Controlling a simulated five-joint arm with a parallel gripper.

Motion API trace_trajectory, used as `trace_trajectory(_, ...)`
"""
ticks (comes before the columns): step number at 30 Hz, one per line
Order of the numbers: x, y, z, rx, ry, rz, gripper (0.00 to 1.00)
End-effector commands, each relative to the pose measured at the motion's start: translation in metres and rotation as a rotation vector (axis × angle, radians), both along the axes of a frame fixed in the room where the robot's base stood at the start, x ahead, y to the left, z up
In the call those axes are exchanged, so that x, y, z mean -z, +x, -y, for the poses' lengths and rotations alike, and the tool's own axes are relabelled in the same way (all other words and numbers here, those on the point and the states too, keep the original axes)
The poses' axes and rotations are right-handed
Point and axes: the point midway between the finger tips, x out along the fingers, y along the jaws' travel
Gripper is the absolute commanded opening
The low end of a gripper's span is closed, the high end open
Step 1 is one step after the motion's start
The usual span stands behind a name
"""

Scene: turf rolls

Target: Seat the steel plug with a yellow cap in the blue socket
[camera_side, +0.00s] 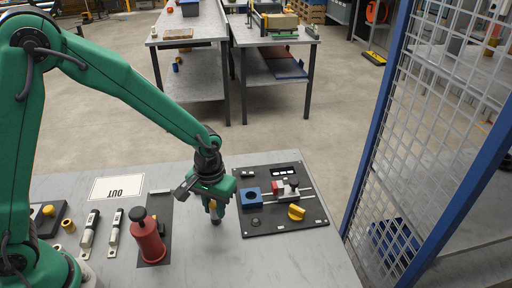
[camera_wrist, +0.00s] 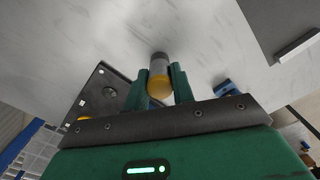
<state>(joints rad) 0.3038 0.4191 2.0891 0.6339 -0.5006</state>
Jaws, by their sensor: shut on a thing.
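The steel plug with a yellow cap is between the fingers of my gripper (camera_side: 213,204). In the side view its grey steel end (camera_side: 216,220) points down near the bare table, left of the black board; I cannot tell whether it touches. In the wrist view the yellow cap (camera_wrist: 158,86) sits between the two green fingers (camera_wrist: 162,88), with the steel body beyond it. The blue socket (camera_side: 251,197) is a block with a dark round hole at the left of the black board (camera_side: 262,226). My gripper is left of the socket and apart from it.
The board also carries a red and grey clamp on rails (camera_side: 287,189) and a yellow knob (camera_side: 296,212). A red bottle-like thing (camera_side: 148,242) stands on a dark strip to the left. A white sign (camera_side: 117,187) lies behind. A mesh fence (camera_side: 437,120) rises at right.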

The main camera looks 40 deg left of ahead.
Motion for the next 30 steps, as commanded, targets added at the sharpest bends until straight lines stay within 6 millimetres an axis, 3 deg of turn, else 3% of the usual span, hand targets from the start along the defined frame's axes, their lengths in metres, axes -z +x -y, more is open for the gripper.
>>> trace_trajectory(8, -0.017, 0.001, 0.0, 0.0, -0.001, 0.004, 0.0)
trace_trajectory(14, -0.044, 0.0, 0.002, 0.001, -0.002, 0.005, 0.0)
trace_trajectory(30, -0.096, -0.07, 0.063, 0.004, -0.001, 0.003, 0.0)
